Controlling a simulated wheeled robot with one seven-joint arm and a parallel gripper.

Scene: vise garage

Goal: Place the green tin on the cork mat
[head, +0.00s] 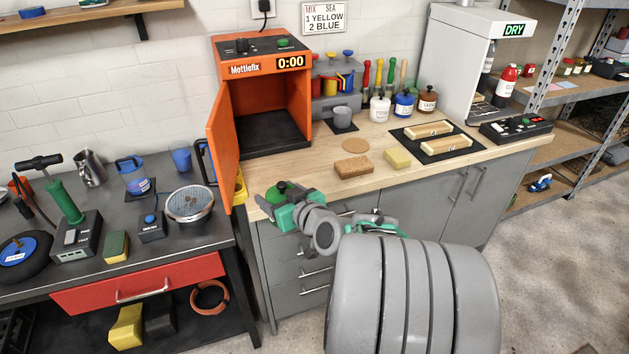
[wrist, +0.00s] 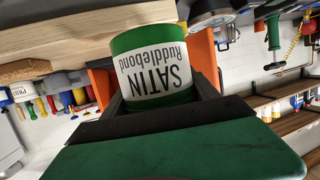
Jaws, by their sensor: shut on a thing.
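The green tin (wrist: 155,65), with a white "SATIN Ruddlebond" label, is between the jaws of my gripper (wrist: 160,105) in the wrist view. In the head view the tin (head: 279,189) shows only in part, held by my gripper (head: 282,203) in front of the wooden counter's left front edge. The label appears upside down in the wrist view.
The orange Mottlefix cabinet (head: 267,65) stands open, its door (head: 221,145) swung out close to the gripper.

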